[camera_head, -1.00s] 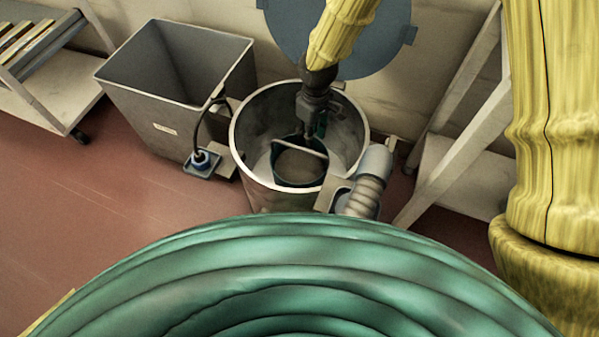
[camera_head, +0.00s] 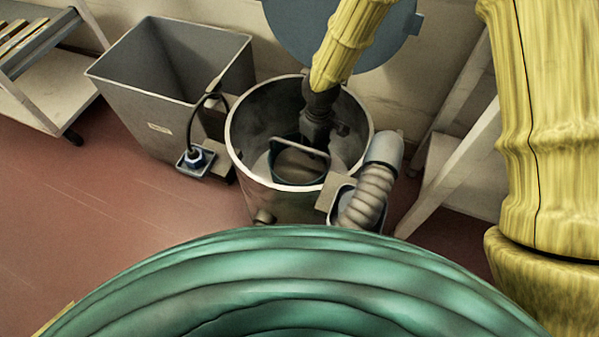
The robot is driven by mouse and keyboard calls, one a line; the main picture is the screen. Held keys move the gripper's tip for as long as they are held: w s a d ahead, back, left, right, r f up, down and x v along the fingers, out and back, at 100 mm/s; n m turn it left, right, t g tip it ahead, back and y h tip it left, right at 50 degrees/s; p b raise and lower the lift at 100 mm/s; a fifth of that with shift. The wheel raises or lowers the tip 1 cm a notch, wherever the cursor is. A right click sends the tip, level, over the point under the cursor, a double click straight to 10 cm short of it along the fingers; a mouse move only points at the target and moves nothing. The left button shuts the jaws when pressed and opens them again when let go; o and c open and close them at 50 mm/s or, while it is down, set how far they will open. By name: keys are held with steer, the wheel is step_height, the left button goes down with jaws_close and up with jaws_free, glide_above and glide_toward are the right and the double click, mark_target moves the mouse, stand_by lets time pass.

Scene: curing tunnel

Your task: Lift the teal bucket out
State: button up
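The teal bucket (camera_head: 285,172) is down inside a round grey metal drum (camera_head: 240,168), dark, with a pale wire handle (camera_head: 301,145) arching over its top. Its lower part is hidden by the drum wall. My yellow-sleeved arm comes down from the upper right into the drum. My gripper (camera_head: 320,148) is dark, inside the drum mouth, at the bucket's back right and close to the right part of the handle. Whether it touches the handle, and whether the fingers are open or shut, I cannot make out.
A grey rectangular bin (camera_head: 150,110) stands left of the drum. A blue-topped fitting (camera_head: 196,158) with a black cable is between them. A ribbed hose (camera_head: 366,198) is at the drum's right front. A blue round lid (camera_head: 345,30) is behind. Pale racks stand at both sides; red floor is clear at left.

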jaws_close()
steer(key=shift+r, duration=0.15)
